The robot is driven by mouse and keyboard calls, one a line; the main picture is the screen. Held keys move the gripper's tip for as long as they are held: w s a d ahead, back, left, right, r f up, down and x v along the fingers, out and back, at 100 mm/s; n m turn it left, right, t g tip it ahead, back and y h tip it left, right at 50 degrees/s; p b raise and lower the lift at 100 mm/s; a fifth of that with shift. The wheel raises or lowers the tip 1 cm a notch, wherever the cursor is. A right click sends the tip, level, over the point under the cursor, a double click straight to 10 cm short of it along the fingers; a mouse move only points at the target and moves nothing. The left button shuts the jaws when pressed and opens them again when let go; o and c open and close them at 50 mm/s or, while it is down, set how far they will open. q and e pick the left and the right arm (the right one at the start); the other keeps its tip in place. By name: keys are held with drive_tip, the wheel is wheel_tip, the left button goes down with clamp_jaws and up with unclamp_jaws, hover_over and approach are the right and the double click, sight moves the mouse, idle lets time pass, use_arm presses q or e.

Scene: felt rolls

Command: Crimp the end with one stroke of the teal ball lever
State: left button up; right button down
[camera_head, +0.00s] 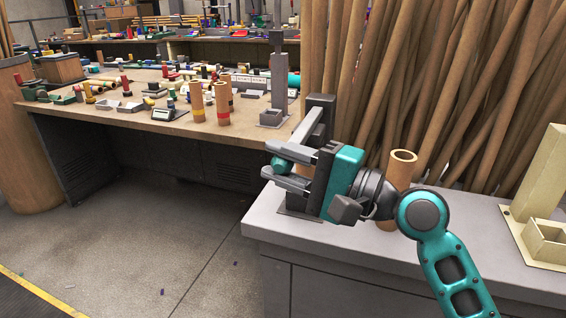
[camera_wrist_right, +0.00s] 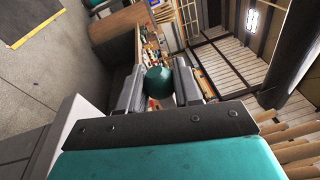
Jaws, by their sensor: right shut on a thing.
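The teal ball (camera_head: 280,163) of the lever sits between the fingers of my right gripper (camera_head: 278,170), which is shut on it. In the right wrist view the teal ball (camera_wrist_right: 159,86) shows between the two grey fingers (camera_wrist_right: 160,90). The dark grey crimping device (camera_head: 319,110) stands on the grey bench behind my gripper, which hides its lower part and most of the lever. An upright cardboard tube (camera_head: 402,163) stands on the bench behind my right wrist, partly hidden. My left gripper is not in view.
The grey bench (camera_head: 460,245) has a cream fixture (camera_head: 545,205) at its right. Many long cardboard tubes (camera_head: 430,80) lean behind it. A wooden table (camera_head: 140,120) at the left holds tubes, small trays and a tall grey stand (camera_head: 277,85). The floor between is open.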

drive_tip(key=shift+f, duration=0.4)
drive_tip(key=c, duration=1.1)
unclamp_jaws()
drive_tip(key=o, duration=0.3)
drive_tip(key=shift+r, duration=0.15)
drive_tip(key=b+v, duration=0.1)
drive_tip(key=v, duration=1.2)
